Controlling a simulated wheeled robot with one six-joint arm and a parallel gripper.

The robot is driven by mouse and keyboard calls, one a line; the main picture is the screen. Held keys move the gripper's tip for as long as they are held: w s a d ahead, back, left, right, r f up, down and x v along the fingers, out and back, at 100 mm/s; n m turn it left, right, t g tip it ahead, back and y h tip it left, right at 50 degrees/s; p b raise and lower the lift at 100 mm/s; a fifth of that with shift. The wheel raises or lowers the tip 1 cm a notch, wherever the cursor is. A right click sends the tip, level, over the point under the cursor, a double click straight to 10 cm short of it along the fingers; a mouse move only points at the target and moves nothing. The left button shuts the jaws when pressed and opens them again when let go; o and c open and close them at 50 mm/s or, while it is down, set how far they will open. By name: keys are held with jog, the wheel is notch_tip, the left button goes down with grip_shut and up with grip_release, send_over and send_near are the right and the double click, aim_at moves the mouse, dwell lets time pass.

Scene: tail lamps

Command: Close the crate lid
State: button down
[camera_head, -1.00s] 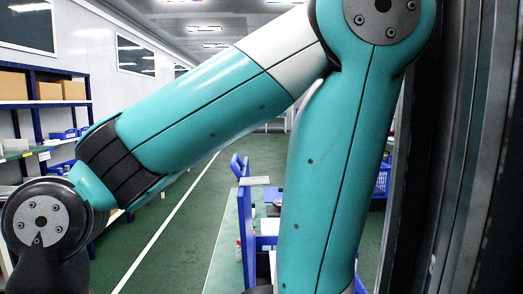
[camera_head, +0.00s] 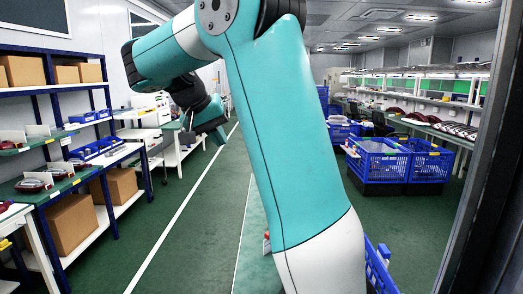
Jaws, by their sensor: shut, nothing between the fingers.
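Two blue crates stand side by side on a dark base at the right, a left one (camera_head: 378,170) and a right one (camera_head: 430,168). Clear or pale material shows inside them. I cannot make out a lid on either, nor tell which crate is the task's. My teal arm crosses the middle of the view. My gripper (camera_head: 187,138) is small and dark at the end of the arm, left of centre. It is shut and empty, far to the left of the crates and apart from them.
Blue shelving (camera_head: 105,150) with cardboard boxes (camera_head: 75,222) and red lamps lines the left. A long workbench (camera_head: 430,127) with lamps runs along the back right. A blue cart edge (camera_head: 378,268) shows low beside my arm. The green floor (camera_head: 195,235) is clear left of centre.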

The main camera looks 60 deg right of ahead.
jog(key=s+d+f+m+g, duration=0.1)
jog(key=s+d+f+m, duration=0.1)
jog(key=s+d+f, duration=0.5)
jog(key=shift+s+d+f+b, duration=0.2)
jog(key=shift+d+b, duration=0.1)
jog(key=shift+d, duration=0.4)
